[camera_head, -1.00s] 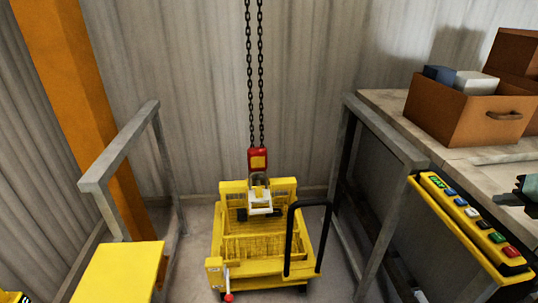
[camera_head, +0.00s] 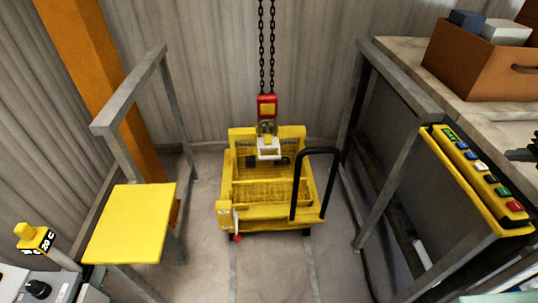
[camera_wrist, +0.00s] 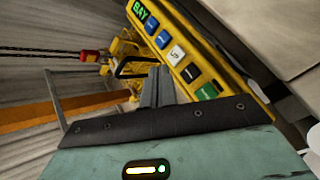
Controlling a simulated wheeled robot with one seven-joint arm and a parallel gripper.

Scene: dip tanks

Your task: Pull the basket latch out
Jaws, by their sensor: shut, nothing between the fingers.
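The yellow basket (camera_head: 268,212) stands low on the floor between two grey rail frames, below a hanging chain. A small lever with a red knob (camera_head: 237,238), which looks like the latch, is at its front left corner. A black bar handle (camera_head: 316,152) rises at its right. In the wrist view the basket (camera_wrist: 124,48) is small, far off and partly hidden behind the pendant. My gripper (camera_wrist: 160,72) is shut and empty, its grey fingers together, well away from the basket. Only a dark bit of it shows at the right edge of the head view.
A yellow pendant with several coloured buttons (camera_head: 478,180) is on the right, close by my gripper in the wrist view (camera_wrist: 190,50). A yellow platform (camera_head: 130,224) stands left. A brown box (camera_head: 470,68) sits on the right bench. The floor before the basket is clear.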

